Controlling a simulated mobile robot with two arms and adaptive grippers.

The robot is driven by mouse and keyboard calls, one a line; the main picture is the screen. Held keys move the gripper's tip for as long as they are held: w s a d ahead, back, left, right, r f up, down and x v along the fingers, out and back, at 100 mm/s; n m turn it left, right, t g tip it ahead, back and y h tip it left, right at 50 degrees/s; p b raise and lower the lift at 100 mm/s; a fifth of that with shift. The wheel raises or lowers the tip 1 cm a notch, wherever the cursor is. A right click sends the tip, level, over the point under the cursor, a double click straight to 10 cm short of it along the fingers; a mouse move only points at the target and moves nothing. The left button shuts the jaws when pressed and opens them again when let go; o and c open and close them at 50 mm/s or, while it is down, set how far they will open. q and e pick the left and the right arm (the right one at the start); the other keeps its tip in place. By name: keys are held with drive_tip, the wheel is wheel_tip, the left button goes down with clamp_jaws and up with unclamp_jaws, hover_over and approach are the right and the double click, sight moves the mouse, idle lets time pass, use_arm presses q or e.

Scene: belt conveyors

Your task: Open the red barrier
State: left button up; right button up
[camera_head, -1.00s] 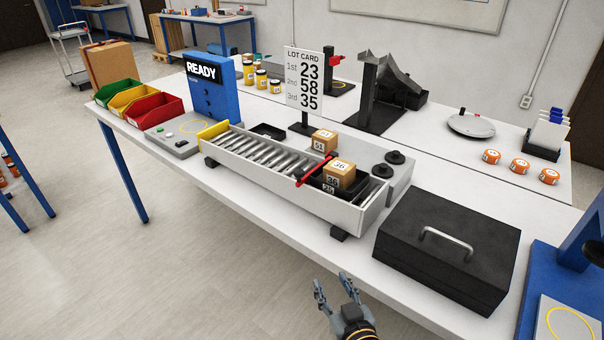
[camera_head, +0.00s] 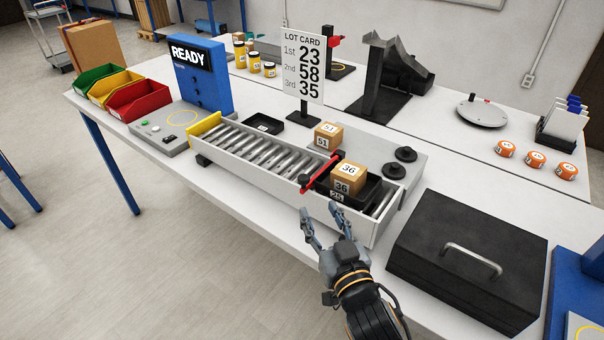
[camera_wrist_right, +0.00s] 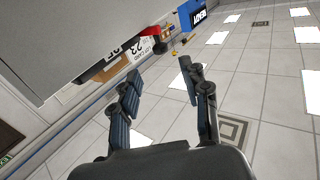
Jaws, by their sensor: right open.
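The red barrier (camera_head: 322,172) is a thin bar lying across the roller conveyor (camera_head: 258,150), with a dark knob at its near end. On its right, a black tray (camera_head: 364,190) on the rollers holds a box marked 36 (camera_head: 349,177). My right gripper (camera_head: 321,213) is open and empty, just in front of the conveyor's near side wall, close to the barrier's knob and apart from it. In the right wrist view its two fingers (camera_wrist_right: 160,82) are spread with nothing between them, and a bit of red (camera_wrist_right: 150,33) shows beyond. My left gripper is out of view.
A black case (camera_head: 468,258) with a handle stands right of the conveyor. A box marked 51 (camera_head: 328,136) and the lot card (camera_head: 303,68) stand behind it. The READY panel (camera_head: 200,75) and coloured bins (camera_head: 143,100) are at the left. The floor in front is clear.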

sight(305, 183)
drive_tip(key=x, duration=0.2)
drive_tip(key=p+x, duration=0.1)
drive_tip(key=x, duration=0.2)
drive_tip(key=shift+w+a+r, duration=0.15)
drive_tip(key=shift+w+r, duration=0.1)
drive_tip(key=x, duration=0.3)
drive_tip(key=shift+w+f+p, duration=0.2)
drive_tip(key=shift+p, duration=0.1)
drive_tip(key=shift+x, duration=1.15)
drive_tip(key=shift+f, duration=0.1)
drive_tip(key=shift+c, duration=0.2)
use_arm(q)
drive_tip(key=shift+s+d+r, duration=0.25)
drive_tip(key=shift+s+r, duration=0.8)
use_arm(e)
clamp_jaws()
